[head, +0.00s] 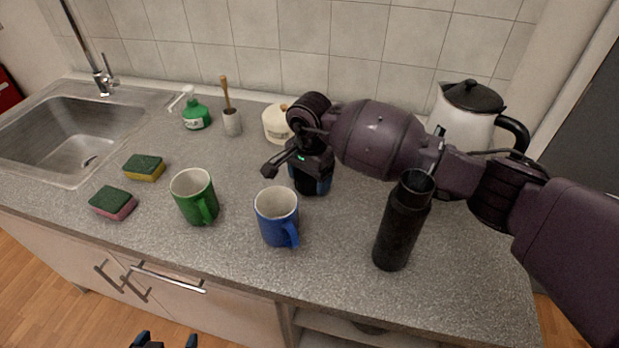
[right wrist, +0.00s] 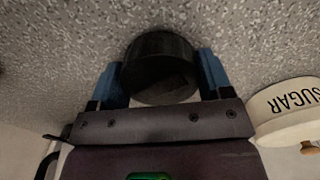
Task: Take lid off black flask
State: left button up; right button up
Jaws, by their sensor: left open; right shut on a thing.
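The black flask (head: 398,232) stands upright at the right of the counter, its top open with the rim showing. My right gripper (head: 311,184) is to the left of the flask and apart from it, low over the counter. It is shut on the black lid (right wrist: 160,68), which sits between its blue fingers in the right wrist view. In the head view the arm partly hides the lid. I cannot tell whether the lid touches the counter. My left gripper (head: 166,343) is open and empty at the bottom edge, in front of the cabinets.
A blue mug (head: 277,216) and a green mug (head: 193,197) stand left of the flask. A kettle (head: 465,112) is behind my right arm. A sugar pot (head: 276,124), soap bottle (head: 196,115), brush holder (head: 232,123), two sponges (head: 144,168) and the sink (head: 75,135) are further left.

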jog(key=shift+f, duration=0.25)
jog(key=shift+f, duration=0.15)
jog(key=o, duration=1)
jog(key=shift+w+r, duration=0.1)
jog(key=shift+r, duration=0.45)
notch_tip(320, 180, up, 11)
jog(key=shift+r, duration=0.1)
jog(key=shift+a, duration=0.1)
